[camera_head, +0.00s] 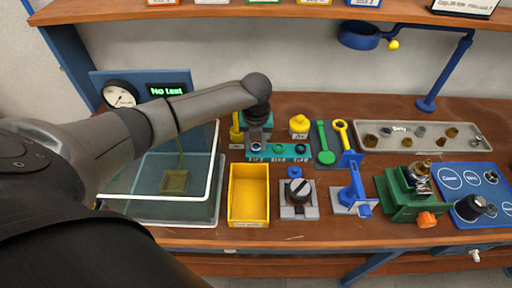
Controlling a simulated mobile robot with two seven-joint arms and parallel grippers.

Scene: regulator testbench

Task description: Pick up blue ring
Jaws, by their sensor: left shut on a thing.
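My left gripper (258,138) points straight down at the left end of a teal rack (270,158) on the bench. It is shut on a small ring there, which I take to be the blue ring; the fingers hide most of it, and I cannot tell whether it is clear of the rack. A green ring (279,148) and a dark ring (301,149) sit farther right on the rack. My right gripper is not in view.
A yellow bin (249,219) and a grey fixture with a black knob (299,211) stand in front of the rack. A clear water tank (150,212) is at left. Green and yellow tools, a blue stand (352,200), a green vise (400,205) and a parts tray (470,141) lie rightward.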

